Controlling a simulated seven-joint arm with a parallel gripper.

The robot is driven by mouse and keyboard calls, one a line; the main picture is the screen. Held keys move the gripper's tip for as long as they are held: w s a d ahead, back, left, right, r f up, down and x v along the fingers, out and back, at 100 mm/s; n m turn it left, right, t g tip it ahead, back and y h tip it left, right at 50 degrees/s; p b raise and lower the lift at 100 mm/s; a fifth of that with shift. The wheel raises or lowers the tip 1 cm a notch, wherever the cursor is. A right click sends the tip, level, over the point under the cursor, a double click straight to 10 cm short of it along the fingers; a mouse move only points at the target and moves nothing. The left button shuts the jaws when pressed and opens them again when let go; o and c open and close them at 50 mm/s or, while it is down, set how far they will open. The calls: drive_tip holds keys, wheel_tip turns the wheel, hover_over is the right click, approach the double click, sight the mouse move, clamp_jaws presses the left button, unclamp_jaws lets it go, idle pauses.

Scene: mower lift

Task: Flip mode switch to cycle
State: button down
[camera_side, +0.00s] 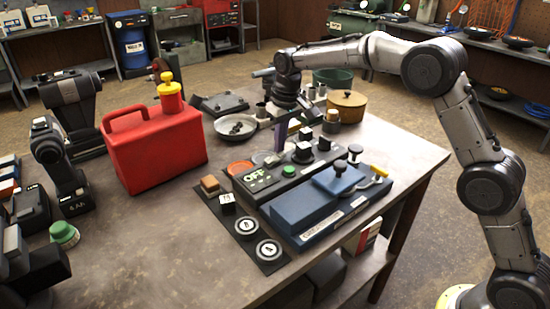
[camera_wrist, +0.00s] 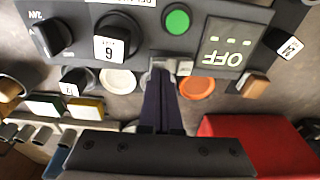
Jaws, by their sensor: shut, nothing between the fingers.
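I cannot tell which control is the mode switch.
A blue case (camera_side: 310,205) lies in front of the box, beside a dark strip with round dials (camera_side: 268,249). A red jerry can (camera_side: 155,148) stands to the left. A pan (camera_side: 235,127) and a brown pot (camera_side: 346,105) stand behind. The bench's front left is mostly clear.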

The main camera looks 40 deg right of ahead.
drive_tip(key=shift+f, duration=0.4)
drive_tip(key=shift+r, duration=3.55)
